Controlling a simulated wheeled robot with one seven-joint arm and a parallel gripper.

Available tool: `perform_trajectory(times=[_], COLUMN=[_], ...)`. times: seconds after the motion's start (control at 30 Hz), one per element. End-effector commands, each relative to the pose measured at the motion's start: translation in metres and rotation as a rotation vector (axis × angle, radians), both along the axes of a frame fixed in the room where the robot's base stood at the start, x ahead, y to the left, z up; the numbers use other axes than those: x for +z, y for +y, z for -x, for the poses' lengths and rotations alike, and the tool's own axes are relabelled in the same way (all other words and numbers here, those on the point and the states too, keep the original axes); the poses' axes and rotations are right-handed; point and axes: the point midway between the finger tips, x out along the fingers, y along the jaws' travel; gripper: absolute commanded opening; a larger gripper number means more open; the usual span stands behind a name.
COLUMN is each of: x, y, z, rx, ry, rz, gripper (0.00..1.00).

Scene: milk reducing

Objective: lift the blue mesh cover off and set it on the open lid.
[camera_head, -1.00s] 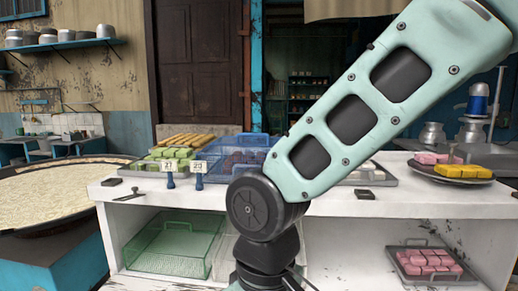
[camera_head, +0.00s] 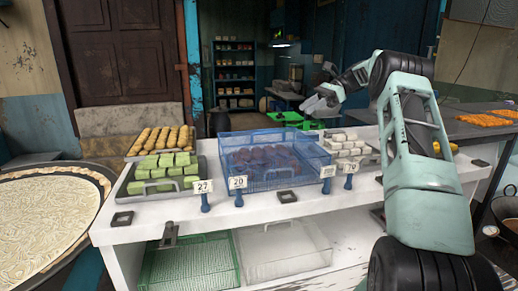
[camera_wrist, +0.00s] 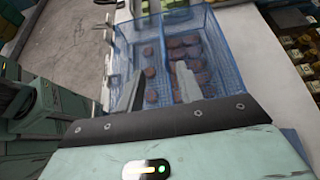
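The blue mesh cover (camera_head: 262,150) is box-shaped and sits on the white counter over a tray of dark brown round sweets. I cannot make out a separate open lid. In the wrist view the blue mesh (camera_wrist: 222,45) surrounds the brown sweets, seen from above. My gripper (camera_head: 320,102) is up behind and right of the mesh in the head view. In the wrist view my gripper (camera_wrist: 160,85) is open, with its two fingers apart and nothing visible between them. The fingers appear over the mesh; contact cannot be told.
A tray of green sweets (camera_head: 163,170) and yellow sweets (camera_head: 160,140) stand left of the mesh; white sweets (camera_head: 345,147) stand right. Number cards (camera_head: 238,182) line the front. A green mesh cover (camera_head: 190,265) is on the shelf below. A large round pan (camera_head: 45,215) is at left.

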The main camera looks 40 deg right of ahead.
Motion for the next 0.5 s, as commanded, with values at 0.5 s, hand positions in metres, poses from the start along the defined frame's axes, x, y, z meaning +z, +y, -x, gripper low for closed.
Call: perform_trajectory(times=[0.5], x=[-0.035], y=[0.057], z=[-0.026], rx=[-0.014], ry=[0.006], rz=[-0.015], gripper=[0.36])
